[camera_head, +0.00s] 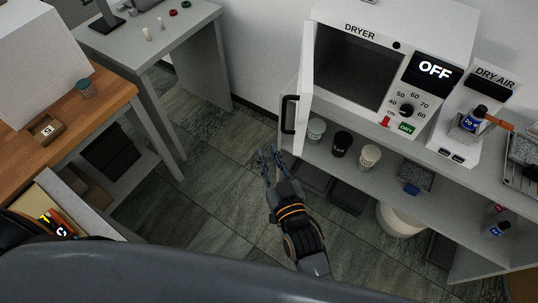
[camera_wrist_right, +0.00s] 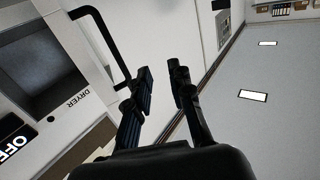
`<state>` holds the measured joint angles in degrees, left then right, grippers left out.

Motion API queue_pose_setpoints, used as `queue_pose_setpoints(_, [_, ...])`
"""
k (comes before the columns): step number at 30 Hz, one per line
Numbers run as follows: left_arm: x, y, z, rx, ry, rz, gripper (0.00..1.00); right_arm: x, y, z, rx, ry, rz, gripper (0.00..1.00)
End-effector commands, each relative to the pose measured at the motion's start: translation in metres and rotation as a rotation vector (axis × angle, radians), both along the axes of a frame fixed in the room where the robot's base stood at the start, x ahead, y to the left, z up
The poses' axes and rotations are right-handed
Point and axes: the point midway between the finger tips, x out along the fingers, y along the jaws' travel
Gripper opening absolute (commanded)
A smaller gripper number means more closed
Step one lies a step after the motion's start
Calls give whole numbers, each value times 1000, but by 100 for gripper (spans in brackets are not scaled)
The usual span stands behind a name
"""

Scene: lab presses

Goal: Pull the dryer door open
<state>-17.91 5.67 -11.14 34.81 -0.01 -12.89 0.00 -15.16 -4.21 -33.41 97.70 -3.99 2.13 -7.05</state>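The dryer (camera_head: 380,65) is a white box with a dark chamber, standing on the bench at the upper right of the head view. Its white door (camera_head: 306,75) stands open, swung out at the chamber's left side, with a black bar handle (camera_head: 289,114) on its outer face. In the right wrist view the handle (camera_wrist_right: 100,42) is at the upper left. My right gripper (camera_head: 269,150) is below the handle and apart from it. In the right wrist view its fingers (camera_wrist_right: 162,80) are spread with nothing between them. My left gripper is not in view.
Cups (camera_head: 342,143) stand on the shelf under the dryer. A dry air unit (camera_head: 470,120) is to the right. A wooden-topped bench (camera_head: 95,100) is at left and a grey table (camera_head: 170,35) behind it. The tiled floor (camera_head: 215,150) between them is clear.

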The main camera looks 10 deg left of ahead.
Motion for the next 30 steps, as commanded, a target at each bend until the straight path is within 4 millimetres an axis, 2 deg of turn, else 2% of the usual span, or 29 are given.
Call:
queue_pose_setpoints(2, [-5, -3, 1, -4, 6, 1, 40, -3, 0, 1, 1, -1, 0, 21])
queue_pose_setpoints(5, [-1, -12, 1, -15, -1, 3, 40, -4, 0, 1, 1, -1, 0, 21])
queue_pose_setpoints(9, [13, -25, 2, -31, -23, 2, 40, -4, 0, 1, 1, -1, 0, 21])
queue_pose_setpoints(15, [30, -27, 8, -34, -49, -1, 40, -4, 0, 1, 0, 0, 0, 21])
queue_pose_setpoints(19, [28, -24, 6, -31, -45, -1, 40, -4, 0, 0, 1, -1, 0, 21])
queue_pose_setpoints(22, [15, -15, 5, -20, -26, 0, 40, -5, -1, 0, 0, 0, 0, 21])
queue_pose_setpoints(26, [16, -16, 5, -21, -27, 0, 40, -16, -7, -1, -1, 2, 0, 21])
queue_pose_setpoints(30, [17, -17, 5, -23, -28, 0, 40, -39, -22, -1, -1, 3, 0, 21])
